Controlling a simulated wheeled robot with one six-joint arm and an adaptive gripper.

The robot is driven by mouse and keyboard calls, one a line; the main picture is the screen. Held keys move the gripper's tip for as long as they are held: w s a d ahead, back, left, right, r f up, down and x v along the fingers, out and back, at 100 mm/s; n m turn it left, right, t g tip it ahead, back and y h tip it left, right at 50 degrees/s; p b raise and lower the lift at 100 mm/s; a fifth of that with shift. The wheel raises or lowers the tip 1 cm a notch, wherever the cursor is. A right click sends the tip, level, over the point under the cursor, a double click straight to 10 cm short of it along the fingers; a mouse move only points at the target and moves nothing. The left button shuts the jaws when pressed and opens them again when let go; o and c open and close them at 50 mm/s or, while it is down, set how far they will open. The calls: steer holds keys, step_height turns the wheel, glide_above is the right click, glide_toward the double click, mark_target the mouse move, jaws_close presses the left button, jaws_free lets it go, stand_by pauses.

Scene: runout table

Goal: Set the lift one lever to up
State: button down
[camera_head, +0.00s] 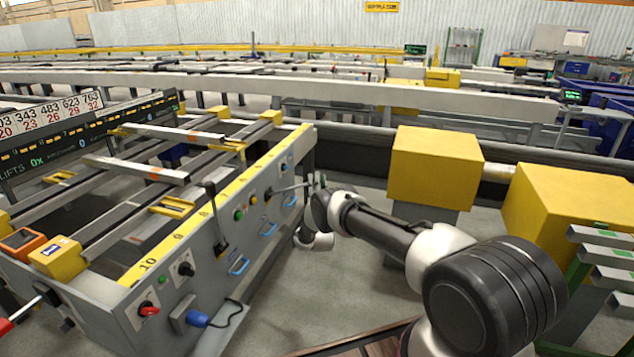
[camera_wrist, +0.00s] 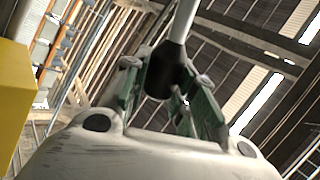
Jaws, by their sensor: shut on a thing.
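A grey-shafted lever (camera_head: 288,189) sticks out from the side panel of the runout table (camera_head: 205,270), pointing right and nearly level. My gripper (camera_head: 317,182) is at its outer end. In the wrist view, my gripper's green-padded fingers (camera_wrist: 172,92) are shut on the lever's black knob (camera_wrist: 166,72), with the pale shaft running up from it. A second lever (camera_head: 215,215) with a dark handle stands upright farther left on the same panel. I cannot read a label that tells which is lift one. The gripper hides the held knob in the head view.
The panel also carries blue handles (camera_head: 239,266), green and yellow buttons, a red knob (camera_head: 149,310) and a blue plug (camera_head: 196,319) on a cable.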

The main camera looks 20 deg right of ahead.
steer(key=c, duration=1.1)
jaws_free()
steer(key=v, duration=1.2)
steer(key=shift+d+f, duration=0.1)
